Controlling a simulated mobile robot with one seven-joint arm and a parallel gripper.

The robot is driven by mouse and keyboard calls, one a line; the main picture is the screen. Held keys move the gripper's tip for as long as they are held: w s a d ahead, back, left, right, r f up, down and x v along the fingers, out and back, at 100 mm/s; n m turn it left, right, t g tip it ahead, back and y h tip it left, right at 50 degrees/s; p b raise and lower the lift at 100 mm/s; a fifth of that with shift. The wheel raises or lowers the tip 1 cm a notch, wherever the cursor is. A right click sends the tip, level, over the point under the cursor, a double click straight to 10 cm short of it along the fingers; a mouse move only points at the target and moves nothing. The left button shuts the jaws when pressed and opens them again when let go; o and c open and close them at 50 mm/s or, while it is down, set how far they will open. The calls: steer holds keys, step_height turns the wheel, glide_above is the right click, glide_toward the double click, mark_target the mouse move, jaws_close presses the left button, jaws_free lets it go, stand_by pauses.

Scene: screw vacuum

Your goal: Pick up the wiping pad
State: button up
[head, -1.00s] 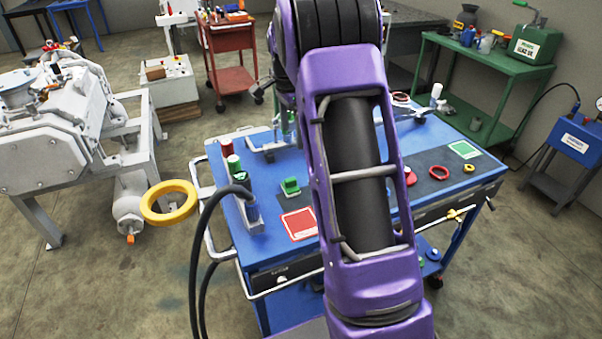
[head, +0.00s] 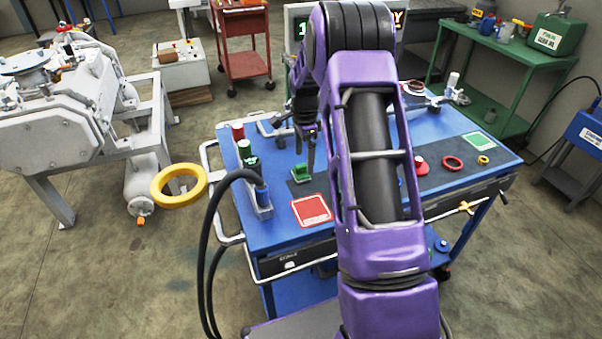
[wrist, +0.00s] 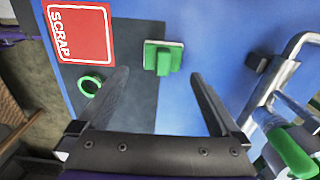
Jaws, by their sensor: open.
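The wiping pad looks like a small green block with a raised green grip on a pale base (wrist: 163,58). My gripper (wrist: 159,73) is open and empty. In the wrist view, the pad appears between and just beyond the fingertips, with no visible contact. In the head view my gripper (head: 310,166) points down over the cart close to the pad. Its exact height above the pad cannot be told.
A red SCRAP square (wrist: 80,34) and a green ring (wrist: 90,85) lie left of the pad. A metal rail with green parts (wrist: 290,150) stands at the right in the wrist view.

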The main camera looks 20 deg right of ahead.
mark_target(301, 165)
steer(key=f, duration=0.5)
steer(key=shift+w+a, duration=0.15)
steer(key=shift+a, duration=0.25)
steer(key=shift+r, duration=0.1)
steer(key=c, duration=1.3)
step_height(301, 165, up, 10)
steer(key=o, duration=0.7)
steer(key=c, duration=0.5)
